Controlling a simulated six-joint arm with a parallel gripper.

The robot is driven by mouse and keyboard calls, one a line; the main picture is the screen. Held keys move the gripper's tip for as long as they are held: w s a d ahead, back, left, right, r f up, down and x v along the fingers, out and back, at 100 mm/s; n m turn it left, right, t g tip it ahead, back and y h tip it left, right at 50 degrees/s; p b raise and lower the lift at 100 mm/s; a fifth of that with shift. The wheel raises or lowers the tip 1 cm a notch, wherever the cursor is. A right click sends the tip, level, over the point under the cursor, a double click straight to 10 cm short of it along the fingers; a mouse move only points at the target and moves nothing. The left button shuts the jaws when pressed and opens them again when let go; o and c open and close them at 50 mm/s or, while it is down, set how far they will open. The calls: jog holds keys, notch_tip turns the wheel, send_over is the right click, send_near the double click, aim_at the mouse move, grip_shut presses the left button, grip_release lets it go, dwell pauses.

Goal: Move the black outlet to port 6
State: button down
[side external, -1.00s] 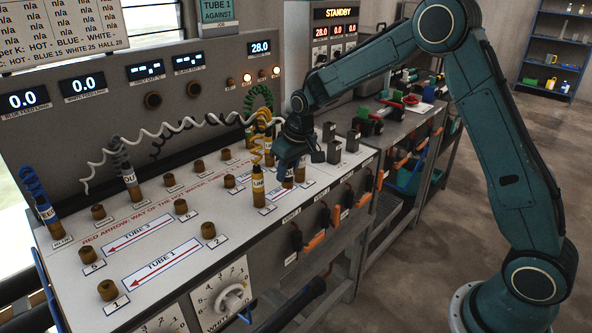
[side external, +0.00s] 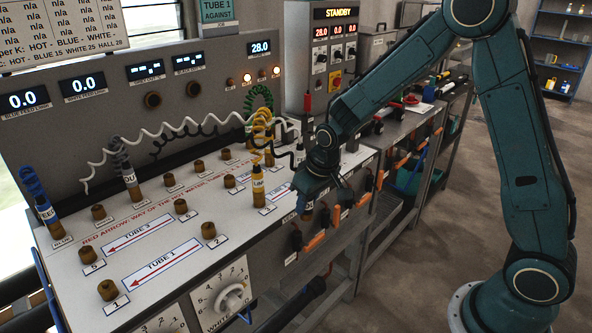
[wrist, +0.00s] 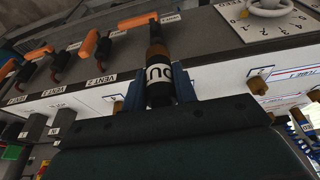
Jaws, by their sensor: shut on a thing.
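My gripper (side external: 308,208) is shut on the black outlet (wrist: 160,92), a dark plug with a white "OU" label and a brown end. In the wrist view it sits between my two blue fingers (wrist: 156,88), brown end pointing away from the camera. In the side view my gripper is by the front edge of the sloping panel, right of the yellow plug, and mostly hides the outlet. Port 6 (side external: 181,207) is a bare brown stub at the right end of the TUBE 3 arrow, well left of my gripper. Its numeral is small and hard to read.
The yellow plug (side external: 258,188) stands upright between my gripper and port 6. A grey-corded plug (side external: 131,183) and a blue plug (side external: 44,212) stand farther left. White and black coiled cords (side external: 165,133) hang over the panel's back. Orange-handled valves (side external: 313,242) line the front.

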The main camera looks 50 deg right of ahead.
notch_tip(320, 180, down, 4)
jog(key=s, duration=0.2)
jog(key=w+a+r+n, duration=0.1)
jog(key=w+a+r, duration=0.35)
jog(key=w, duration=0.35)
jog(key=w+a+r+n, duration=0.1)
jog(key=w+a+r, duration=0.3)
jog(key=w+r, duration=0.3)
jog(key=w+d+r+m, duration=0.1)
jog(key=w+d, duration=0.1)
jog(key=w, duration=0.5)
jog(key=w+d+m, duration=0.1)
jog(key=w+d, duration=0.2)
jog(key=w, duration=0.4)
jog(key=shift+d+r, duration=0.25)
jog(key=shift+r, duration=0.1)
jog(key=shift+f, duration=0.1)
jog(key=shift+f, duration=2.05)
jog(key=shift+f, duration=1.35)
